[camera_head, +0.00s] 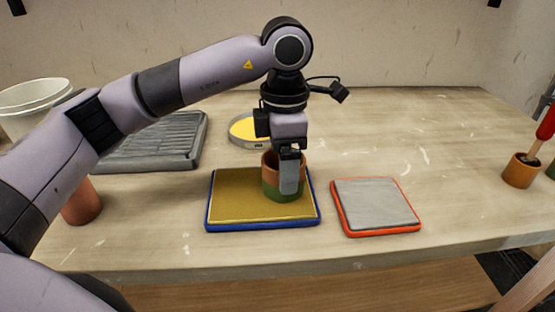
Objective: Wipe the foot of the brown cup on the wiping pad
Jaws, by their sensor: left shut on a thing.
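The brown cup (270,172) has a brown upper part and a green lower part. It stands upright at the right part of a yellow-brown pad (235,198) with a blue rim. I cannot tell whether its foot touches that pad. My left gripper (290,178) points down and is shut on the cup's wall, with a finger in front of its near side. A grey pad (376,204) with an orange-red rim lies to the right, apart from the cup. I cannot tell by looks alone which pad is the wiping pad. My right gripper is not in view.
A grey ribbed tray (152,145) and a round dish with yellow contents (243,129) lie behind. A reddish-brown cup (82,205) and white buckets (35,97) are at left. A small brown pot (520,172) holds a red-handled tool at right. The table's back right is clear.

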